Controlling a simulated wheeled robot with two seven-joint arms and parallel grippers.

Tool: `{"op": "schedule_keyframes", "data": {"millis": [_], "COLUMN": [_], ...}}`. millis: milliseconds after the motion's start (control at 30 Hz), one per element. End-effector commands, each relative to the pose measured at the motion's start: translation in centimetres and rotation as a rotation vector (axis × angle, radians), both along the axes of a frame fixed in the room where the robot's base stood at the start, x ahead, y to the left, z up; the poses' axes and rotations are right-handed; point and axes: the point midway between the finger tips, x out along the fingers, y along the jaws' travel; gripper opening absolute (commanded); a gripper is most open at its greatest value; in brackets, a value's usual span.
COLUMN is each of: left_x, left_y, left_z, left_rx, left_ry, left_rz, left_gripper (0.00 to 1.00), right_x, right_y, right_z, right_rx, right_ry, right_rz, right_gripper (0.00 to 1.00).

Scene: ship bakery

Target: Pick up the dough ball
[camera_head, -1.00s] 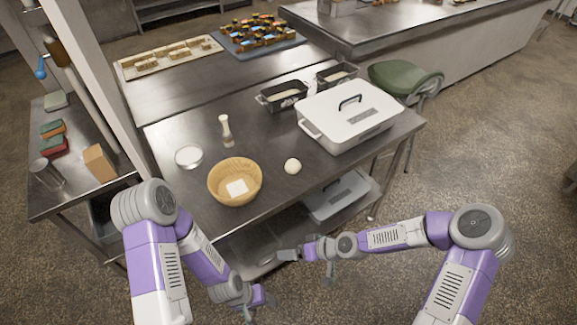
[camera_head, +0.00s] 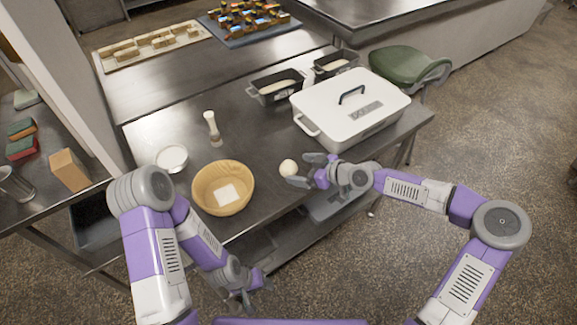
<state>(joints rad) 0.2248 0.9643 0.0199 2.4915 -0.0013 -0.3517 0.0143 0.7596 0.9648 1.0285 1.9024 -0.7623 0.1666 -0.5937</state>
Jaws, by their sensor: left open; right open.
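The dough ball (camera_head: 288,167) is small, round and cream-coloured. It sits on the steel table (camera_head: 262,135) near its front edge, between the wooden bowl and the white lidded box. My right gripper (camera_head: 302,170) is open just right of the dough ball, its fingers pointing left toward it. I cannot tell whether a finger touches the ball. My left gripper (camera_head: 254,291) is open and empty, low in front of the table, below the wooden bowl.
A wooden bowl (camera_head: 208,185) with a white square inside stands left of the ball. Behind are a small white bowl (camera_head: 172,157), a shaker (camera_head: 212,128) and two dark loaf tins (camera_head: 275,91). The white lidded box (camera_head: 385,110) stands close to the right.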

Motion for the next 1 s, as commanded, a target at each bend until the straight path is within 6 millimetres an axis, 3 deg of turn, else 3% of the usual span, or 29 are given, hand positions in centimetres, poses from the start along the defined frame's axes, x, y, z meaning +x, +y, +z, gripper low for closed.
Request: {"op": "schedule_keyframes", "data": {"millis": [300,600,1000], "left_x": [0.0,0.0,0.0], "left_y": [0.0,0.0,0.0], "left_z": [-1.2,-1.2,-1.2], "left_rx": [0.000,0.000,0.000], "left_ry": [-0.001,-0.001,-0.001], "left_rz": [0.000,0.000,0.000], "left_gripper": [0.59,0.59,0.59], "right_x": [2.5,2.7,2.7], "right_y": [2.9,3.3,3.3], "right_z": [-2.4,-2.6,-2.6], "right_rx": [0.001,0.001,0.001], "right_ry": [0.000,0.002,0.002], "right_rz": [0.000,-0.002,-0.002], "right_gripper": [0.94,0.94,0.35]}}
